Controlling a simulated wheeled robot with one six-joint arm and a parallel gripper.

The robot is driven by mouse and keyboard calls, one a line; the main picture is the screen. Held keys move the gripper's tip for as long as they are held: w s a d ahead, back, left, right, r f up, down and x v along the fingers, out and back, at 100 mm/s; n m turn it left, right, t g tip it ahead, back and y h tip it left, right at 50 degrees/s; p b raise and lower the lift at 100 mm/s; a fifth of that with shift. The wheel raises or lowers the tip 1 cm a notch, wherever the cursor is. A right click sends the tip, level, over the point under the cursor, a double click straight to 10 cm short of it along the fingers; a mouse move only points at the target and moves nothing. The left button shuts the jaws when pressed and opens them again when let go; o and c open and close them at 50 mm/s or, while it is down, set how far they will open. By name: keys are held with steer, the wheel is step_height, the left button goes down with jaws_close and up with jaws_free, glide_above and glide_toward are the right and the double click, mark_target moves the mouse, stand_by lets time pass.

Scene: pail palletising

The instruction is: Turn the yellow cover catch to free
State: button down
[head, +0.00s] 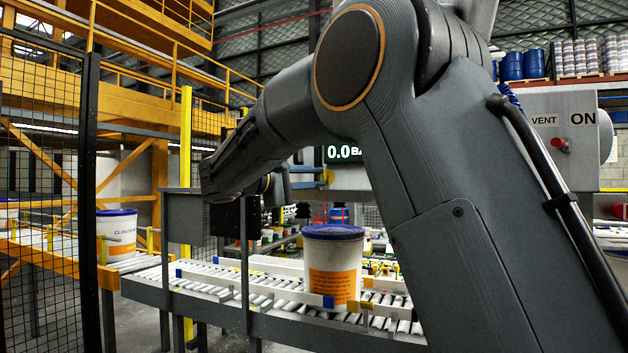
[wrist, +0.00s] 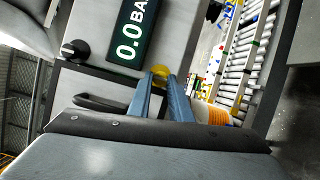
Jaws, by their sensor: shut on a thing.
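In the wrist view the yellow cover catch (wrist: 160,71) is a small rounded yellow piece at the edge of a grey panel. My gripper (wrist: 160,80) has its two blue fingers shut on it, one on each side. The fingertips partly cover the catch, so I cannot tell which way it is turned. In the head view my blue fingers (head: 308,177) reach right to the catch (head: 329,176), small beside the grey cabinet, with my arm in front of much of it.
A display (wrist: 132,32) reading 0.0 BA, a black knob (wrist: 75,49) and a black handle (wrist: 100,103) are close to my fingers. A white pail (head: 333,250) with a blue lid stands on the roller conveyor (head: 225,283) below. A mesh fence (head: 45,190) stands at left.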

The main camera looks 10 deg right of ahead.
stand_by(0.4)
steer(key=c, duration=1.6)
jaws_free()
steer(key=b+v, duration=0.2)
steer(key=v, duration=0.5)
steer(key=shift+s+a+f, duration=0.1)
steer(key=shift+s+a, duration=0.15)
steer(key=shift+a, duration=0.1)
